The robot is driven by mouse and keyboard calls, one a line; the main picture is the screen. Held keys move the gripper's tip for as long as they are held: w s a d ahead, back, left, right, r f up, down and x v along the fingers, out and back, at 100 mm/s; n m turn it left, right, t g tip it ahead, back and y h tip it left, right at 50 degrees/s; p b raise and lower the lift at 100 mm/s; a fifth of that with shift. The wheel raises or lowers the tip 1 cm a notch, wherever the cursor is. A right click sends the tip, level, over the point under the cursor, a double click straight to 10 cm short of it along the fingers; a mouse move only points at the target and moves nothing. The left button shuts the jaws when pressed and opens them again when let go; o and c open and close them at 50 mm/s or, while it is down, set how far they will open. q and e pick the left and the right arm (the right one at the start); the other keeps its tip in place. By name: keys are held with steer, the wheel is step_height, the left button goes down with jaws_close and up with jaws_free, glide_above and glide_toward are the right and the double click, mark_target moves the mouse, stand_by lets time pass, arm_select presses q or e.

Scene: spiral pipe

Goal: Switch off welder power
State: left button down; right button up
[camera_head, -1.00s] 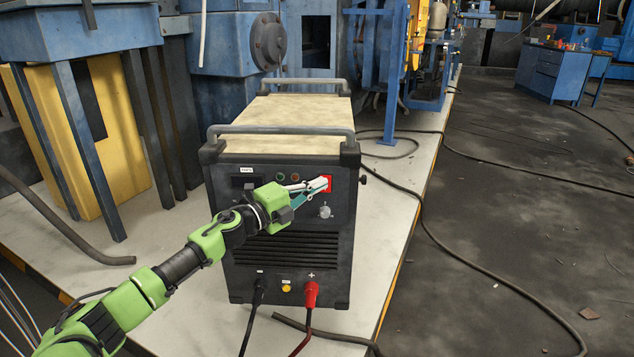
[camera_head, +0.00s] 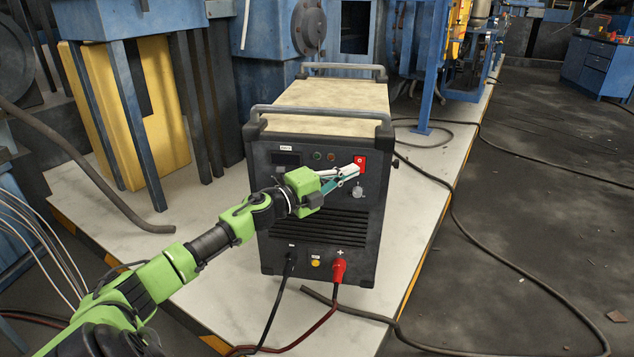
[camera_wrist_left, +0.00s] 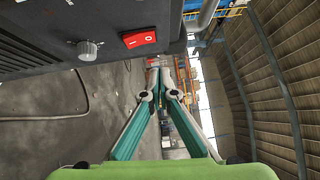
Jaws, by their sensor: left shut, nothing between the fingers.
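The welder (camera_head: 318,217) is a dark box with a beige top, standing on a pale platform. Its red rocker power switch (camera_head: 361,159) is at the upper right of the front panel. The switch also shows in the left wrist view (camera_wrist_left: 139,38), with white marks. My left gripper (camera_head: 355,170) is shut and empty, its tips at the lower left edge of the switch in the head view. In the wrist view the fingertips (camera_wrist_left: 154,73) lie below and right of the switch; I cannot tell whether they touch. My right gripper is not in view.
A grey knob (camera_head: 358,191) sits just below the switch. Red and black cable plugs (camera_head: 338,268) are low on the panel. Cables run over the platform (camera_head: 190,285) and floor. Blue machinery stands behind. The floor at right is mostly open.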

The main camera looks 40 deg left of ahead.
arm_select(q)
steer(key=v, duration=0.8)
steer(key=shift+s+a+r+p, duration=0.25)
steer(key=shift+a+r+p, duration=0.1)
steer(key=shift+a+p, duration=0.1)
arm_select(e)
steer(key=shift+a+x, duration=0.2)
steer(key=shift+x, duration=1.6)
arm_select(q)
steer(key=shift+f, duration=0.1)
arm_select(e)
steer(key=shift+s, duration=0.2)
